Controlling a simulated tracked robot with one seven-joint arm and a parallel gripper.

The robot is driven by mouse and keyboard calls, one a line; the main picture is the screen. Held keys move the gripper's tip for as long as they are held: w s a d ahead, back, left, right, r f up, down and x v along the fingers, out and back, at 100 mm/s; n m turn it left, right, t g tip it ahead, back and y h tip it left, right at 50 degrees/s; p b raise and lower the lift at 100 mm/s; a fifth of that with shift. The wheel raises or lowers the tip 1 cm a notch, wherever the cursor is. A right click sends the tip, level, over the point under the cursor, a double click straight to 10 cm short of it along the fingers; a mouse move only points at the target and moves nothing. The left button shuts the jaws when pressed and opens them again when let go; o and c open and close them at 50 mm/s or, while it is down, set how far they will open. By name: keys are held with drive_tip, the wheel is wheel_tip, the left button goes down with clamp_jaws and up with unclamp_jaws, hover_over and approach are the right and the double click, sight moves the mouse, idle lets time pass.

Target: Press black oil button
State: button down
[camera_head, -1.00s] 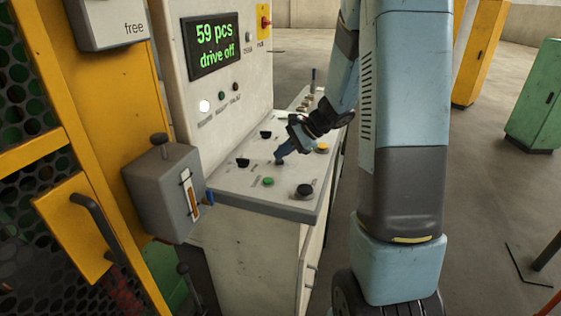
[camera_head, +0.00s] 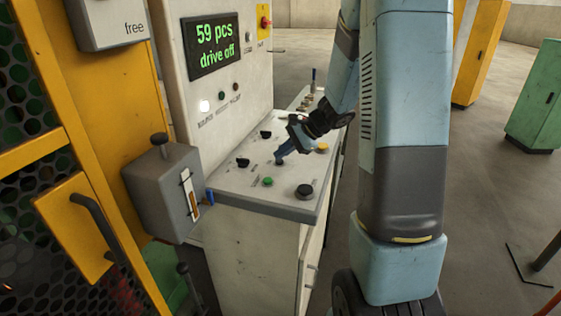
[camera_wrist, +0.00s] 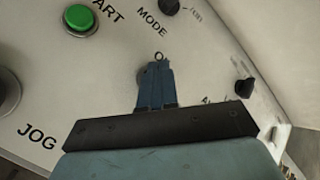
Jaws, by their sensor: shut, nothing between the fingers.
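My gripper (camera_head: 280,156) is shut and empty, with its blue fingers pointing down at the sloped top of the white control desk. The wrist view shows the closed fingertips (camera_wrist: 154,66) right at a label that begins with "O", the rest of it covered. A small greyish edge of a round button (camera_wrist: 142,74) shows just left of the fingertips. The fingers hide most of it, so I cannot tell whether it is pressed in. In the head view a dark base (camera_head: 279,162) shows under the fingertips.
On the desk (camera_head: 230,185) are a green START button (camera_head: 268,181), a large dark JOG button (camera_head: 304,191), a MODE knob (camera_head: 243,162), another black knob (camera_head: 265,134) and a yellow button (camera_head: 322,147). The display (camera_head: 215,45) reads "59 pcs drive off". A grey lever box (camera_head: 165,190) stands left.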

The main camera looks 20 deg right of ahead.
sight(282, 161)
drive_tip(key=shift+r, duration=0.6)
drive_tip(key=shift+r, duration=2.55)
drive_tip(key=shift+s+a+r, duration=0.15)
drive_tip(key=shift+s+r, duration=0.1)
drive_tip(key=s+r+n+t+h, duration=0.1)
drive_tip(key=s+r+n+h, duration=0.3)
drive_tip(key=s, duration=0.9)
drive_tip(key=s+r+n+h, duration=0.4)
drive_tip(key=s+r+n, duration=0.4)
drive_tip(key=s, duration=0.6)
drive_tip(key=shift+n+t, duration=0.4)
drive_tip(key=shift+n, duration=0.5)
